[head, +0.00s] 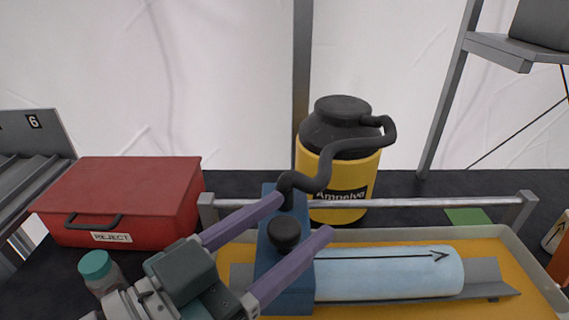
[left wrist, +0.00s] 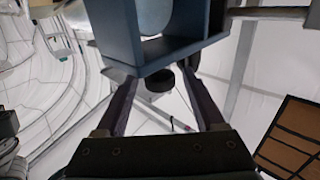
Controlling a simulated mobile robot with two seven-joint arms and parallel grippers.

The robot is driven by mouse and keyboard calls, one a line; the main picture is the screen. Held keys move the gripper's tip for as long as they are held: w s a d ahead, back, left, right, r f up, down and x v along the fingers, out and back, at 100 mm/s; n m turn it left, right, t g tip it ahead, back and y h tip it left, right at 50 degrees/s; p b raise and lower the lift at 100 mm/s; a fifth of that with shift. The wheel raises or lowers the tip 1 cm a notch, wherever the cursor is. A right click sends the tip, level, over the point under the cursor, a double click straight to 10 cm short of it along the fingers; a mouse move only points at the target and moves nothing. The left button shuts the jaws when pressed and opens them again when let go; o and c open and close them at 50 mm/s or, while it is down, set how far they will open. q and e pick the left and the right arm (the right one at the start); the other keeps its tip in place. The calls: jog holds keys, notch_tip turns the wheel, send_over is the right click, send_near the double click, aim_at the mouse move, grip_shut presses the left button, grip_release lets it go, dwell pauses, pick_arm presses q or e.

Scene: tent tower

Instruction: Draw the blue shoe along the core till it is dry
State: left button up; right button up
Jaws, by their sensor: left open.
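The blue shoe (head: 290,275) is a block on a metal rail (head: 430,202), at the left end of the core. A black knob (head: 284,234) sticks out of it, and a dark hose (head: 330,155) joins its top. The core (head: 390,272) is a pale blue cylinder lying lengthwise, with a black arrow pointing right. My left gripper (head: 304,214) is open, its purple fingers on either side of the knob with gaps. In the left wrist view, the shoe (left wrist: 150,45) is above and the knob (left wrist: 159,80) shows between the fingers. My right gripper is not seen.
The core lies on a grey cradle (head: 490,275) in a yellow-floored tray (head: 535,270). A yellow tank (head: 355,180) stands behind the rail. A red REJECT box (head: 120,195) and a teal-capped bottle (head: 97,268) are at the left. The rail is clear to the right of the shoe.

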pick_arm(q)
grip_shut()
dwell(0.7)
dwell(0.8)
